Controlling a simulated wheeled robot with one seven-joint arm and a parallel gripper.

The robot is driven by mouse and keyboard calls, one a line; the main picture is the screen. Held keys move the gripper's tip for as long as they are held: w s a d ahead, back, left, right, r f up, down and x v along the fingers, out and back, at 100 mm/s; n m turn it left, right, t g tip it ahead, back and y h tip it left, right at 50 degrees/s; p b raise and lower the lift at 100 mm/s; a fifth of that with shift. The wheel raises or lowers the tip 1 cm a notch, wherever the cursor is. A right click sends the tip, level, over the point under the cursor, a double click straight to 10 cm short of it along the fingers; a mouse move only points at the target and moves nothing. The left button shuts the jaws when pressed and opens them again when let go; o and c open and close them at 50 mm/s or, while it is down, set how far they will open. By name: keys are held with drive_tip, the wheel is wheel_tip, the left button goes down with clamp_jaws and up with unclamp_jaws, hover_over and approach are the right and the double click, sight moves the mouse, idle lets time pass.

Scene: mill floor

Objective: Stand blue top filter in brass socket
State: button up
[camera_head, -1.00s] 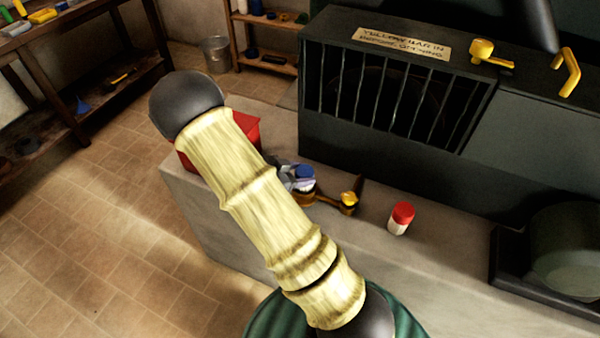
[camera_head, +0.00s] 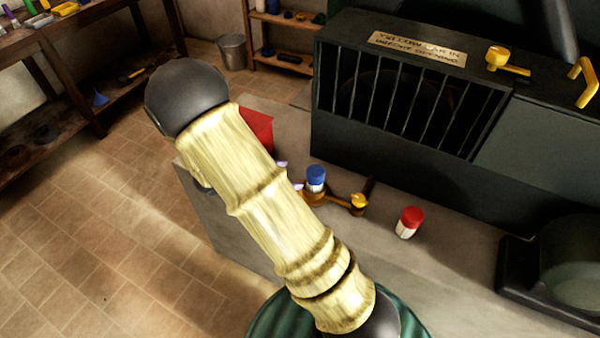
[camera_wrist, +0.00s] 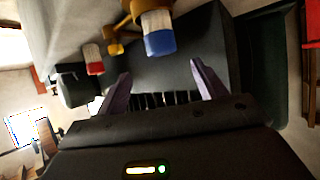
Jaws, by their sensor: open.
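The blue top filter (camera_head: 316,176), a white body with a blue cap, stands upright in the brass socket (camera_head: 314,198) on the counter. In the wrist view the filter (camera_wrist: 160,42) shows with its blue cap toward me and its white end at the brass socket (camera_wrist: 138,8). My gripper (camera_wrist: 160,68) is open and empty, its purple fingers apart and just short of the cap, not touching it. In the head view my pale arm hides most of the gripper; only purple bits show left of the filter. How deep the filter sits is hidden.
A red-capped filter (camera_head: 409,222) stands on the counter to the right. A yellow piece (camera_head: 358,201) sits on the brass fitting. A barred dark machine (camera_head: 410,100) stands behind, with a yellow handle (camera_head: 498,57) on top. A red box (camera_head: 257,128) is partly behind my arm.

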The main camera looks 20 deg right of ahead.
drive_tip(key=v, duration=0.3)
idle(0.5)
drive_tip(key=w+a+r+n+t+y, duration=0.4)
drive_tip(key=w+r+n+t+y, duration=0.25)
drive_tip(key=n+y, duration=0.3)
drive_tip(key=s+d+n+g+y, duration=0.2)
drive_tip(key=s+n+g, duration=0.2)
drive_tip(key=s, duration=1.4)
drive_tip(key=n, duration=0.3)
drive_tip(key=shift+s+n+g+y, duration=0.25)
drive_tip(key=shift+n+g+y, duration=0.1)
drive_tip(key=shift+r, duration=0.15)
